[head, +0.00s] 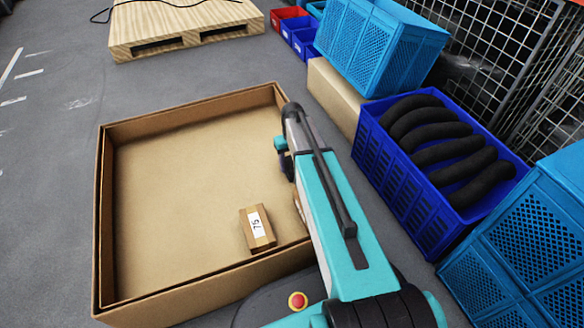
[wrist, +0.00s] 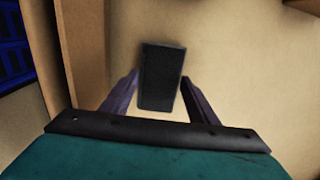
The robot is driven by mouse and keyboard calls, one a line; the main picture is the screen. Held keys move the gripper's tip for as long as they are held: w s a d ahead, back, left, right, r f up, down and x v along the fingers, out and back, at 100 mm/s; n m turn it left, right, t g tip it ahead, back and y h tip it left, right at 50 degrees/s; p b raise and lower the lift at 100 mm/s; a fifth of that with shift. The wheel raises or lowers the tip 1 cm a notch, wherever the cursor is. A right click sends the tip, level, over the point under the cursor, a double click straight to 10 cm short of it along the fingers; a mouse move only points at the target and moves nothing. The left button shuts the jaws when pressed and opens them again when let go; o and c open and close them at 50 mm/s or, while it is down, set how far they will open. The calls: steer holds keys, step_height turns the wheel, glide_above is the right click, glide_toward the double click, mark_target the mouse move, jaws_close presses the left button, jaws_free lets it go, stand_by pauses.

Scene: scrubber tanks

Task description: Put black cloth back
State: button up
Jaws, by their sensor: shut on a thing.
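My gripper (wrist: 159,77) is shut on a dark, flat rectangular thing in the wrist view, which I take to be the black cloth (wrist: 160,80). It looks like a neat folded block between the two fingers. Pale brown cardboard lies behind it, and its height above that surface is hard to tell. In the head view my arm reaches over the right side of a large open cardboard box (head: 106,215). The gripper's fingers and the cloth are hidden there behind the arm.
A small labelled carton (head: 257,228) sits inside the box near its front right. A blue crate (head: 392,190) with several black curved pieces stands to the right, with light-blue crates (head: 530,240) beside it. A wooden pallet (head: 180,28) lies behind. The box's middle is clear.

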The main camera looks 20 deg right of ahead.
mark_target(292, 166)
steer(key=shift+f, duration=0.45)
steer(key=shift+f, duration=0.1)
steer(key=o, duration=1)
step_height(292, 166, up, 12)
steer(key=p, duration=0.6)
steer(key=shift+r, duration=0.2)
